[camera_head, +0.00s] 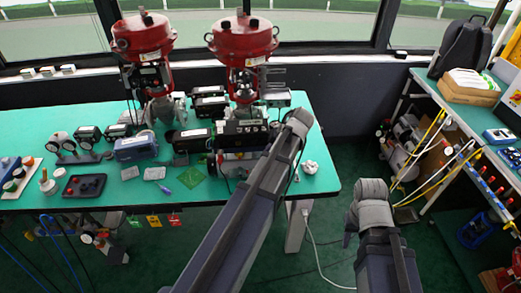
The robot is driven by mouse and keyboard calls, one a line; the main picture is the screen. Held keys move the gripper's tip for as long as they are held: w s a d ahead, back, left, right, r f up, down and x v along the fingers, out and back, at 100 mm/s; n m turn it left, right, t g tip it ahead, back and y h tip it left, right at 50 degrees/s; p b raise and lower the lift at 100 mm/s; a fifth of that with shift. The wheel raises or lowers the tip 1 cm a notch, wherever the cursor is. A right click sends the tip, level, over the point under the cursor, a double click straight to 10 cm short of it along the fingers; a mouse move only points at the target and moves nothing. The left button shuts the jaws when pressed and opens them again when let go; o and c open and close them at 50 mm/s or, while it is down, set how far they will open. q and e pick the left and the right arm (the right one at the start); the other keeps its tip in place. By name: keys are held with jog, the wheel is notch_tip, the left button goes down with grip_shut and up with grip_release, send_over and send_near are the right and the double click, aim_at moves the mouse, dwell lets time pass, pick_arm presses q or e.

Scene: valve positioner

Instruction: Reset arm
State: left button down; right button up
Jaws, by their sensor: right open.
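My left arm (250,205) reaches from the bottom across the front right part of the green bench. I cannot make out the left gripper. My right arm (388,262) rises at the lower right, over the floor and clear of the bench. Its grey end section (371,208) is upright, and the right gripper (351,227) shows only in small part there. It is open and apart from the positioner.
The green bench (120,205) holds a second red actuator (144,38), gauges, a blue device (136,147), a black tray (84,186) and a screwdriver (166,190). A shelf (470,125) with boxes and cables stands at the right. Floor between them is mostly free; a white cable (318,262) lies there.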

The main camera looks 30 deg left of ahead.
pick_arm(q)
jog(key=shift+d+r, duration=0.15)
dwell(0.4)
jog(key=s+d+f+m+h, duration=0.1)
jog(key=s+d+m, duration=0.3)
jog(key=s+d, duration=0.5)
jog(key=s+d+f+m+h, duration=0.1)
jog(key=s+d+m+h, duration=0.2)
jog(key=s+d, duration=0.7)
jog(key=d+m, duration=0.1)
jog(key=d, duration=0.3)
jog(key=shift+d+f+g+h, duration=0.35)
jog(key=shift+f+g+h, duration=0.05)
